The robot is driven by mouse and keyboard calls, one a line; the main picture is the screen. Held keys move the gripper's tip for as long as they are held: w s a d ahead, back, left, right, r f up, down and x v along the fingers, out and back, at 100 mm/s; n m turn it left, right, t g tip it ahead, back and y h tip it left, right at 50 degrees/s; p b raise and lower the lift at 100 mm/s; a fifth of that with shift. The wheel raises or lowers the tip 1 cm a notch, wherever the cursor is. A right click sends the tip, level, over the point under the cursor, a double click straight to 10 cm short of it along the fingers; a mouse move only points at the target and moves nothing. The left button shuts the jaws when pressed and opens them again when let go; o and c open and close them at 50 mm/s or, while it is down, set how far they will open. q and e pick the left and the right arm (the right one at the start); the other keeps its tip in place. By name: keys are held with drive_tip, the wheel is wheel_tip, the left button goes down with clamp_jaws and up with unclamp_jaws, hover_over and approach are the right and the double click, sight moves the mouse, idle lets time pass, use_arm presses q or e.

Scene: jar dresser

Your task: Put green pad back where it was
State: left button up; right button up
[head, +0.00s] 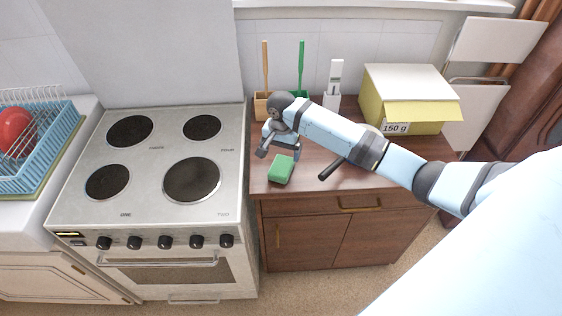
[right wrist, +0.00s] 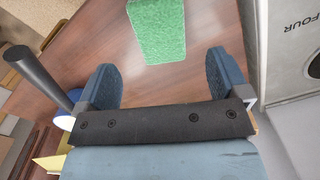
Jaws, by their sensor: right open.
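The green pad (head: 281,169) lies on the brown dresser top (head: 310,180), near its front left part beside the stove. In the right wrist view the green pad (right wrist: 157,30) lies ahead of the gap between my fingers, not between them. My right gripper (head: 280,153) is over the dresser just behind the pad. Its two fingers stand apart and empty in the right wrist view (right wrist: 163,80). My left gripper does not show.
A dark-handled item (head: 332,168) lies right of the pad, partly behind my arm. A wooden holder (head: 262,106) with tools, a white device (head: 334,85) and a yellow box (head: 408,95) stand behind. The stove (head: 150,170) adjoins on the left.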

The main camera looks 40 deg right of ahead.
sight(280, 168)
drive_tip(key=s+a+f+n, duration=0.1)
drive_tip(key=a, duration=0.1)
drive_tip(key=s+a+f+n+t+y, duration=0.1)
drive_tip(key=s+a, duration=0.1)
drive_tip(key=a, duration=0.1)
drive_tip(key=s+a+f+n+t, duration=0.1)
drive_tip(key=a, duration=0.1)
drive_tip(key=shift+s+a+n+y, duration=0.15)
drive_tip(key=shift+s+n+y, duration=0.05)
drive_tip(key=shift+n+y, duration=0.1)
drive_tip(key=s+a+f+n+t, duration=0.2)
drive_tip(key=s+a+n+t, duration=0.1)
drive_tip(key=s, duration=0.4)
drive_tip(key=s+a+f+n+t+y, duration=0.1)
drive_tip(key=s+a+f+n+t, duration=0.2)
drive_tip(key=s, duration=0.4)
drive_tip(key=s+a+f+n+t, duration=0.2)
drive_tip(key=s+a+n, duration=0.1)
drive_tip(key=s, duration=0.5)
drive_tip(key=shift+a+f+n+t+y, duration=0.15)
drive_tip(key=shift+a+n+t+y, duration=0.2)
drive_tip(key=shift+n, duration=0.35)
drive_tip(key=shift+s+d, duration=0.1)
